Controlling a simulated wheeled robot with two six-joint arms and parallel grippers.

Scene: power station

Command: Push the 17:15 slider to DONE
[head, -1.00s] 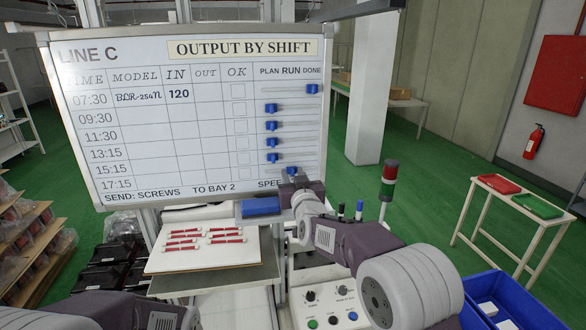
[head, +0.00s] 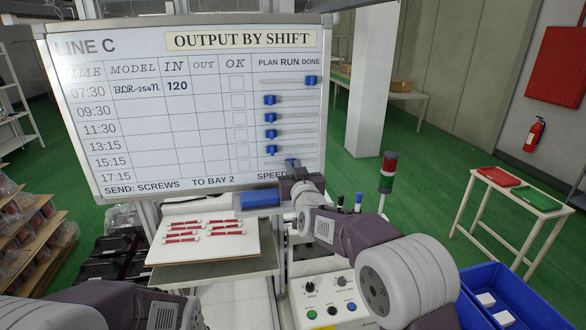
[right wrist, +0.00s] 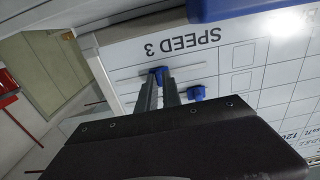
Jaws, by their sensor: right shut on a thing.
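The whiteboard (head: 205,140) stands ahead with rows of blue sliders under PLAN, RUN and DONE. The 17:15 slider (head: 291,163) is on the lowest track, near the middle under RUN. My right gripper (head: 293,172) reaches up to it from below and partly hides it. In the right wrist view, where the board looks upside down, the gripper's fingers (right wrist: 160,84) are close together on the blue 17:15 slider (right wrist: 160,70). The 15:15 slider (head: 271,150) is at the PLAN side; it also shows beside the fingers (right wrist: 197,91). My left gripper is out of view.
The 07:30 slider (head: 311,80) is at DONE; the other upper sliders are at the PLAN side. A white panel (head: 205,243) with red-and-white pieces lies lower. The lowest track is clear toward DONE.

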